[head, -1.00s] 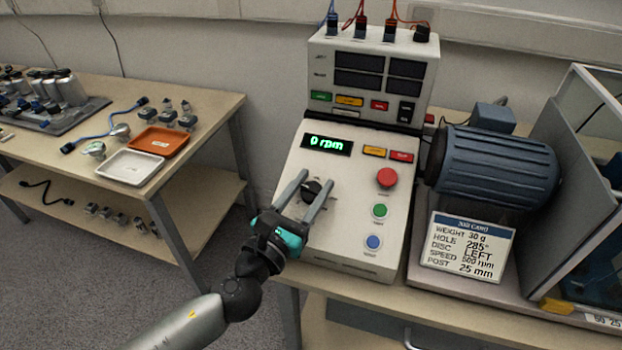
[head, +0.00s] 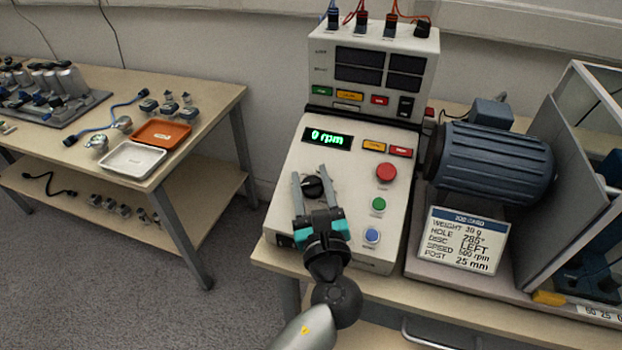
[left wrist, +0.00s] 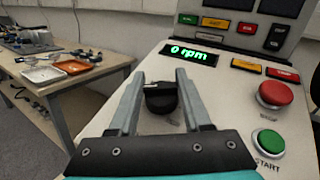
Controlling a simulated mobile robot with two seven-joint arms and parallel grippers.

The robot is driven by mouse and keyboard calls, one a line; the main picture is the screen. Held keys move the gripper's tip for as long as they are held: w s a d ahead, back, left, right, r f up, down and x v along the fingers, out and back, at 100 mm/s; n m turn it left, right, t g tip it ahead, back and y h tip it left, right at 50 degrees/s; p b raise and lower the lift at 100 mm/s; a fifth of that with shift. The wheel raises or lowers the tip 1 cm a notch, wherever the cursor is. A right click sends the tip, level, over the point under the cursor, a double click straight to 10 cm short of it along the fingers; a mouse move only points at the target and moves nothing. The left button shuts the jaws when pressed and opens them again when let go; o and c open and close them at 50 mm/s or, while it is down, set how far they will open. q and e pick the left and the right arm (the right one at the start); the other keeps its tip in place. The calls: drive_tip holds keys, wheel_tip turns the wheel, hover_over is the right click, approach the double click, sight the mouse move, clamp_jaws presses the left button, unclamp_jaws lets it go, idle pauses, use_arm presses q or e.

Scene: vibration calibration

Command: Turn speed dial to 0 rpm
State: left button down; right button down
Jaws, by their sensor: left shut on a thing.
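The speed dial (head: 312,188) is a black round knob on the sloping front of the pale control console (head: 285,215). My left gripper (head: 312,175) has one grey finger on each side of the dial and is shut on it. The left wrist view shows the dial (left wrist: 161,99) between the two fingers (left wrist: 160,76). The green display (head: 328,138) above the dial reads 0 rpm. My right gripper is not in view.
A red button (head: 386,172), a green button (head: 378,204) and a blue button (head: 372,236) sit right of the dial. A motor (head: 495,160) and a job card (head: 463,240) stand further right. A side table (head: 215,100) with trays is at left.

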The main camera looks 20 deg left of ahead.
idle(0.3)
use_arm(q)
drive_tip(key=shift+c, duration=1.8)
unclamp_jaws()
